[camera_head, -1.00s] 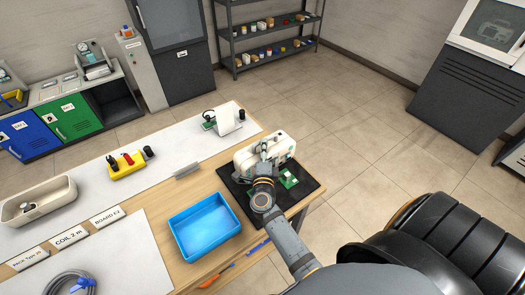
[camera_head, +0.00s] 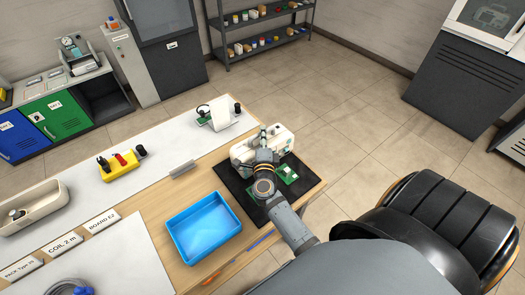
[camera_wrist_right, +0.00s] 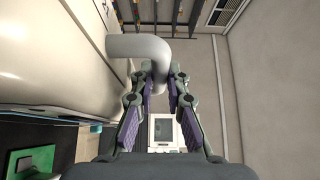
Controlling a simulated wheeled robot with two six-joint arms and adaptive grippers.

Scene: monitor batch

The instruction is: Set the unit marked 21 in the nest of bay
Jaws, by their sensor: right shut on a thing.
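A white box-shaped unit (camera_head: 281,140) with rounded edges is at the black mat (camera_head: 232,182) near the table's right end. I cannot read any number on it. My right gripper (camera_head: 263,150) is over the unit's top and hides part of it. In the right wrist view my gripper (camera_wrist_right: 160,76) is closed around a grey bent handle (camera_wrist_right: 138,47), with the unit's white side (camera_wrist_right: 50,65) at left. I cannot tell whether the unit touches the mat. No bay nest can be made out clearly. My left gripper is out of view.
A green circuit board (camera_head: 288,173) lies on the mat beside the unit. A blue tray (camera_head: 204,226) stands left of the mat. Name plates and a cream bin (camera_head: 40,207) are at left. Open floor lies beyond the table.

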